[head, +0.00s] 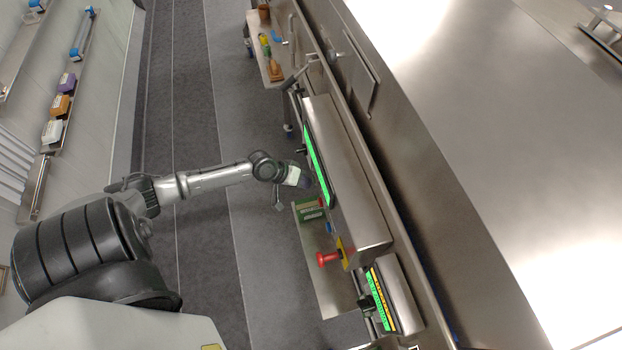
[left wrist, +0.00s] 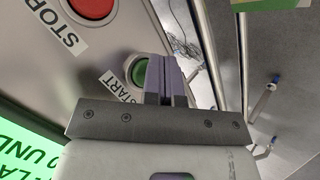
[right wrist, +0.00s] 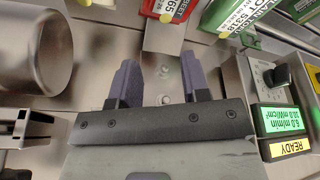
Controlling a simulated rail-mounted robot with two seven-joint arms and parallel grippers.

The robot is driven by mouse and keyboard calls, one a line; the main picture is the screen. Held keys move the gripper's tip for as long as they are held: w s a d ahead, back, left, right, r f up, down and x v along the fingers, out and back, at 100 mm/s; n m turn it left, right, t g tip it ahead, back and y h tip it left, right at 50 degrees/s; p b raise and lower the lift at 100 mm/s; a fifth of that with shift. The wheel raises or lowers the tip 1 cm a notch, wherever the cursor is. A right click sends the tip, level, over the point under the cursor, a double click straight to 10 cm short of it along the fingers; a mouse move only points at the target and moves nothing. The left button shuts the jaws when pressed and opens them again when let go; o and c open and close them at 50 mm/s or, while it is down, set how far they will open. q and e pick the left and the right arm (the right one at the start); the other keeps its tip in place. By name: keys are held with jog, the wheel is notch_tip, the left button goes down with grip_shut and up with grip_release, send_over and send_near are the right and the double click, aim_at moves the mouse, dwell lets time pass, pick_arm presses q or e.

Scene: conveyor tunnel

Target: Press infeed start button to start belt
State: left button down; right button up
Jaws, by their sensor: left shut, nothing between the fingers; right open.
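The green START button (left wrist: 138,72) shows in the left wrist view, with a START label beside it. It is partly covered by the fingers of my left gripper (left wrist: 164,75). Those fingers are shut and empty, and their tips overlap the button's right side; I cannot tell whether they touch it. The red STOP button (left wrist: 92,5) is at the top of the same panel. In the head view my left gripper (head: 303,181) is beside the long green screen (head: 316,165). My right gripper (right wrist: 160,80) is open and empty in the right wrist view.
A metal cylinder (right wrist: 35,50) and red (right wrist: 168,8) and green (right wrist: 228,12) items surround my right gripper.

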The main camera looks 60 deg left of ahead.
pick_arm(q)
jog(key=shift+w, duration=0.1)
dwell(0.5)
jog(key=shift+s+a, duration=0.3)
jog(key=shift+s, duration=0.6)
jog(key=shift+p, duration=0.3)
jog(key=s, duration=0.1)
jog(key=s+a, duration=0.1)
jog(key=s, duration=0.2)
jog(key=shift+s+a, duration=0.3)
jog(key=shift+s, duration=0.05)
